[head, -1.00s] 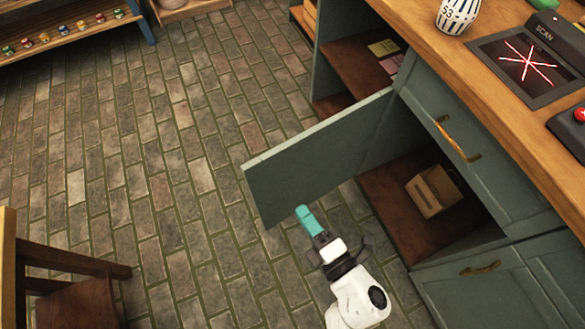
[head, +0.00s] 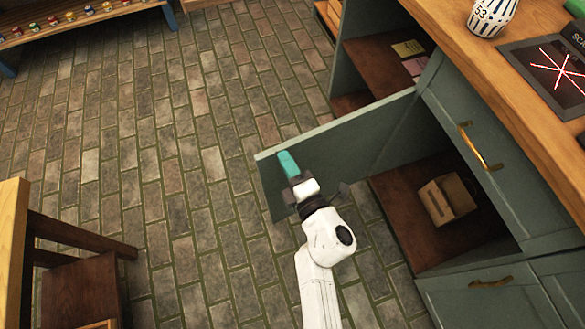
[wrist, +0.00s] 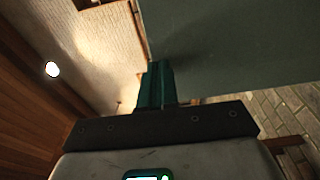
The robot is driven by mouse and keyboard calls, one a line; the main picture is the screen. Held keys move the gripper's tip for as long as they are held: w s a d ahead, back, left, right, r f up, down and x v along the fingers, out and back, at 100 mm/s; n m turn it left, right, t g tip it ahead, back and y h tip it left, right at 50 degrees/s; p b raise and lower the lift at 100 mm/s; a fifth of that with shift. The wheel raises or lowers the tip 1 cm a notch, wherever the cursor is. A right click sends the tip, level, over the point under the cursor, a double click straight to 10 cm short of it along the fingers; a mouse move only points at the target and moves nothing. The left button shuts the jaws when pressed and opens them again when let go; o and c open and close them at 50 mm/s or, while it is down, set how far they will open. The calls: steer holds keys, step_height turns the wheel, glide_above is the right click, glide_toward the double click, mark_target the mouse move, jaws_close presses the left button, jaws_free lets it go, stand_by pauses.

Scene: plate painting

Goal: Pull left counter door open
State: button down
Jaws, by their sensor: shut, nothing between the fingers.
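The left counter door (head: 345,150) is a grey-green panel that stands swung wide open, out from the counter over the floor. Behind it the cabinet's brown shelf (head: 400,215) is exposed, with a cardboard box (head: 447,199) on it. My gripper (head: 287,162) has teal fingers and is shut and empty. In the head view its fingers overlap the inner face of the door near its free end. In the wrist view the fingers (wrist: 157,85) point at the edge of the grey-green door panel (wrist: 230,50). I cannot tell whether they touch it.
The wooden counter top (head: 440,40) carries a striped vase (head: 491,16) and a scanner plate (head: 550,75). A closed lower door (head: 480,300) is at the lower right. A wooden chair (head: 85,270) stands at the lower left. The brick floor between is clear.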

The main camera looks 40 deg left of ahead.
steer(key=shift+a, duration=0.1)
steer(key=b+x, duration=0.5)
steer(key=x, duration=0.5)
steer(key=shift+w, duration=0.35)
steer(key=shift+a, duration=0.1)
